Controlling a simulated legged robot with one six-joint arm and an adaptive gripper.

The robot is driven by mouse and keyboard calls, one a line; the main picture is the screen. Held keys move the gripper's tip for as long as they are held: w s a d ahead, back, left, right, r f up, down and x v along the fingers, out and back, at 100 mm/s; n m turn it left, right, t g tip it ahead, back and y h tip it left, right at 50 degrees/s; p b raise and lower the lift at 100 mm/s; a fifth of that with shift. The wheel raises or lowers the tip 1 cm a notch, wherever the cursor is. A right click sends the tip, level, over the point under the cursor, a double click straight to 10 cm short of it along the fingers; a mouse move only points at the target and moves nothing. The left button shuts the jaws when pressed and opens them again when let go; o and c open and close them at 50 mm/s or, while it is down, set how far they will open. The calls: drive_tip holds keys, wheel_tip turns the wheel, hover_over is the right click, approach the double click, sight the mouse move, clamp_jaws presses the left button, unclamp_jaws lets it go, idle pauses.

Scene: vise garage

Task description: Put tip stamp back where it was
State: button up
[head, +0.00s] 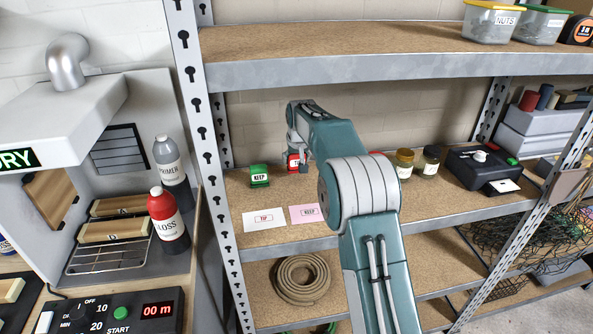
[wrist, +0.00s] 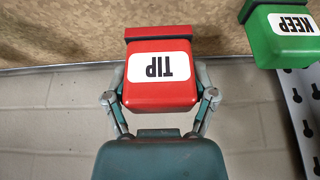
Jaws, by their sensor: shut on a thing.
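The red tip stamp (wrist: 160,80) is between the two fingers of my gripper (wrist: 160,98), which is shut on its sides. Its white TIP label reads upside down in the wrist view. In the head view, the tip stamp (head: 293,161) is at the back of the middle shelf, partly hidden by my gripper (head: 298,150).
A white TIP card (head: 264,218) and a pink KEEP card (head: 305,213) lie in front on the middle shelf (head: 350,232). Small jars (head: 404,162) and a black device (head: 483,167) stand to the right. A metal upright (head: 200,110) borders the left; another shelf (head: 340,68) is overhead.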

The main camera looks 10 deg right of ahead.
sight(294, 170)
drive_tip(key=f, duration=0.2)
drive_tip(key=a+f, duration=0.1)
drive_tip(key=f, duration=0.1)
drive_tip(key=o, duration=0.8)
drive_tip(key=shift+d, duration=0.3)
drive_tip(key=shift+a, duration=0.1)
drive_tip(key=shift+f, duration=0.1)
drive_tip(key=v, duration=1)
drive_tip(key=shift+s+r, duration=0.2)
drive_tip(key=shift+r, duration=0.15)
